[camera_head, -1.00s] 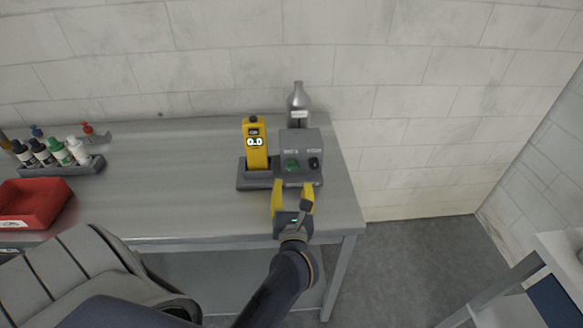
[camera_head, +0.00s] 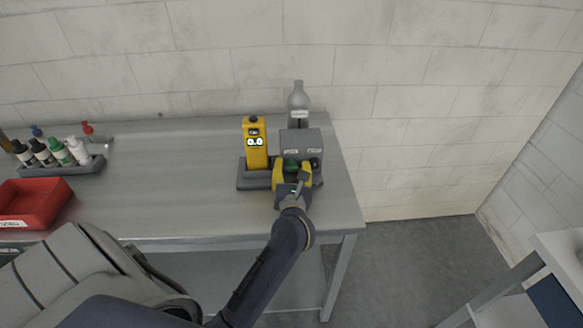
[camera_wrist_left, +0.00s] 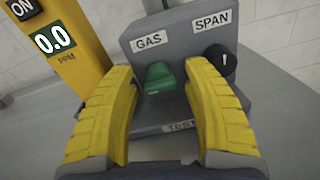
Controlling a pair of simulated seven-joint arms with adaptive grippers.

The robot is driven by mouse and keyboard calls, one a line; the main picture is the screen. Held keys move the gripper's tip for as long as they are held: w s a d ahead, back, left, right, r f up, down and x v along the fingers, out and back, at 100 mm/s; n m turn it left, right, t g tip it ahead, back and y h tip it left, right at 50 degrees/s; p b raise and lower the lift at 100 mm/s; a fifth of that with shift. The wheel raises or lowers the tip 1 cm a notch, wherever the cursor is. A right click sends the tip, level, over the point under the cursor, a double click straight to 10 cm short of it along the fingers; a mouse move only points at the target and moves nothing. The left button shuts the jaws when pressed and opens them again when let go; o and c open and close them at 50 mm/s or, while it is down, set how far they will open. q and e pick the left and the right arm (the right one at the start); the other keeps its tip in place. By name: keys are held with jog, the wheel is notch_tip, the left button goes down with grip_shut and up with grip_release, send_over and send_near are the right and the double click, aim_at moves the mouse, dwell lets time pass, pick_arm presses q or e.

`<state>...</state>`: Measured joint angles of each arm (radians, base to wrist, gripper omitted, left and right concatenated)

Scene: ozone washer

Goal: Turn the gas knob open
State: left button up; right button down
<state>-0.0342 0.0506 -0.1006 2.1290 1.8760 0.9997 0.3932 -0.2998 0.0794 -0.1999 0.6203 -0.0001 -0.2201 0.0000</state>
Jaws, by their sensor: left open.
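The green gas knob (camera_wrist_left: 159,78) sits under a GAS label on the front of a grey box (camera_head: 301,142). In the left wrist view it shows between and ahead of my yellow fingertips; in the head view the knob (camera_head: 291,163) is partly covered by my gripper. My left gripper (camera_head: 291,168) is open, with one finger on each side of the knob, and I see no contact. The gripper (camera_wrist_left: 162,80) also fills the lower left wrist view. My right gripper is not in view.
A black knob (camera_wrist_left: 222,58) labelled SPAN is close right of the gas knob. A yellow meter (camera_head: 256,143) reading 0.0 stands just left of the box. A red bin (camera_head: 50,210) and several small bottles stand far left on the table.

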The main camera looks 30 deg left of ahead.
pick_arm(q)
jog(key=shift+o, duration=0.3)
grip_shut()
dwell(0.3)
jog(key=m, duration=0.9)
jog(key=shift+g, duration=0.3)
jog(key=m, duration=0.4)
jog(key=shift+m+g, duration=0.3)
jog(key=shift+m, duration=1.8)
jog(key=shift+r, duration=0.1)
